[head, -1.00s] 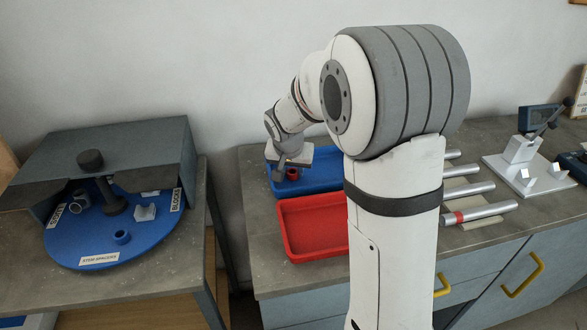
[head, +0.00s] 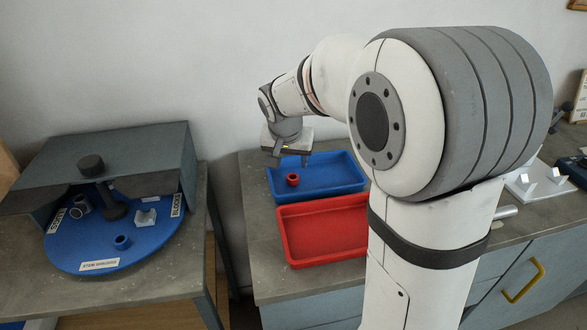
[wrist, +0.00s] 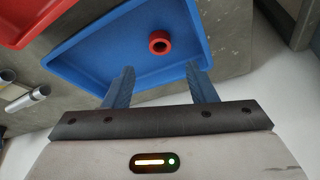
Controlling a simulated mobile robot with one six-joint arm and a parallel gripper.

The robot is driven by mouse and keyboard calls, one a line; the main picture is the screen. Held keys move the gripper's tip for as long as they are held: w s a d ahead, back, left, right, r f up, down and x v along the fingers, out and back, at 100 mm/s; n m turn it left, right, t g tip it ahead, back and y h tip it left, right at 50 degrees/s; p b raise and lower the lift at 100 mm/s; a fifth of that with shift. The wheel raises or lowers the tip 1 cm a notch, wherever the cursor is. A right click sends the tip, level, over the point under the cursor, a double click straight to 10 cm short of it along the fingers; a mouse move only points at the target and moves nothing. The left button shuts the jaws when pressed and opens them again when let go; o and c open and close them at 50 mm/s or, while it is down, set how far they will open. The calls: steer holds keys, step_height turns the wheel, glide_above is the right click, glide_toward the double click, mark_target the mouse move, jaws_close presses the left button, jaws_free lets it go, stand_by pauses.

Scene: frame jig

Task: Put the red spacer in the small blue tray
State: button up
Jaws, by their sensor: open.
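The red spacer (head: 292,180) is a short ring lying in the small blue tray (head: 335,175), near the tray's left end in the head view. In the wrist view the red spacer (wrist: 160,42) rests on the floor of the blue tray (wrist: 105,55), with its hole facing up. My gripper (head: 290,160) is above the blue tray and apart from the spacer. In the wrist view my gripper (wrist: 160,80) has its two fingers spread wide with nothing between them.
A red tray (head: 325,250) sits in front of the blue tray. Metal rods (wrist: 25,102) lie beside the trays. The wall is close behind the blue tray.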

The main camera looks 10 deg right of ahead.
steer(key=s+n, duration=0.1)
steer(key=s, duration=0.7)
steer(key=s+d+f+n+g+y, duration=0.1)
steer(key=s+n, duration=0.1)
steer(key=s, duration=0.7)
steer(key=s+d+n, duration=0.1)
steer(key=s, duration=0.7)
steer(key=shift+s+d+f+n+g+y, duration=0.2)
steer(key=shift+n+g+y, duration=0.1)
steer(key=shift+y, duration=0.1)
steer(key=shift+r, duration=0.1)
steer(key=shift+r, duration=0.2)
steer(key=shift+c, duration=0.5)
